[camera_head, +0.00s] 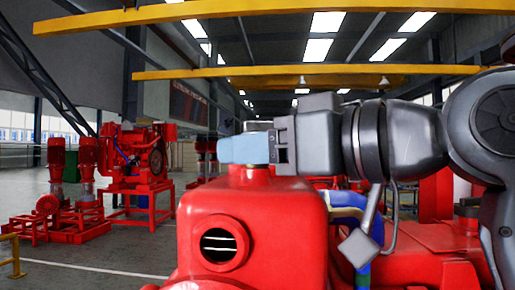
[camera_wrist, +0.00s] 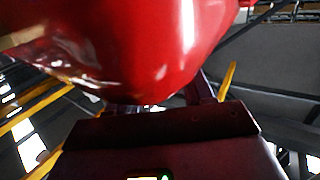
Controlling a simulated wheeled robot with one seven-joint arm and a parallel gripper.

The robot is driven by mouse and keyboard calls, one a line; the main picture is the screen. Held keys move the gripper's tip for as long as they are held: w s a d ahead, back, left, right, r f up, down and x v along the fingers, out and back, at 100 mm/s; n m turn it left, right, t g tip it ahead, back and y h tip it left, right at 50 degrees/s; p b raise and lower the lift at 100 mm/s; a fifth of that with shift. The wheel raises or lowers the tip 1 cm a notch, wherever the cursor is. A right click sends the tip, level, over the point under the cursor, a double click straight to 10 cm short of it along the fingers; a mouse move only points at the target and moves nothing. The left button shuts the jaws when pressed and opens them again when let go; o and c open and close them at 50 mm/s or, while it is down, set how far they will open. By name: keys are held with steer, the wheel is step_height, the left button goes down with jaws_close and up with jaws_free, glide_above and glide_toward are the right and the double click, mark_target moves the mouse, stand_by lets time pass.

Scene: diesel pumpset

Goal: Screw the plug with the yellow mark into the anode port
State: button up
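My gripper (camera_head: 247,148) reaches in from the right in the head view, with light blue fingertips just above the top of a red tank (camera_head: 265,222). I see its fingers from the side, so whether they are apart or hold anything is hidden. A round flanged port (camera_head: 220,243) opens in the tank's front face; pale slats show inside it. I cannot tell whether this is the anode port. No plug and no yellow mark can be made out. In the wrist view a glossy red surface (camera_wrist: 130,45) fills the upper part, close to the camera.
Red pipework and blue hoses (camera_head: 347,205) lie right of the tank, under my arm. Other red pump machines (camera_head: 140,165) stand at the left on open grey floor. Yellow overhead beams (camera_head: 300,72) cross high above. A low yellow rail (camera_head: 12,255) is at the far left.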

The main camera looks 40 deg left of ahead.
steer(key=n+g, duration=0.2)
steer(key=g, duration=0.1)
steer(key=shift+w, duration=0.1)
steer(key=n+g, duration=0.1)
steer(key=g, duration=0.1)
steer(key=n+g+h, duration=0.1)
steer(key=n+g, duration=0.1)
steer(key=shift+a+r+g+h, duration=0.1)
steer(key=shift+r+g+h, duration=0.05)
steer(key=shift+g+h, duration=0.2)
steer(key=shift+n+g+h, duration=0.25)
steer(key=shift+n+g, duration=0.25)
steer(key=shift+g, duration=0.05)
jaws_close()
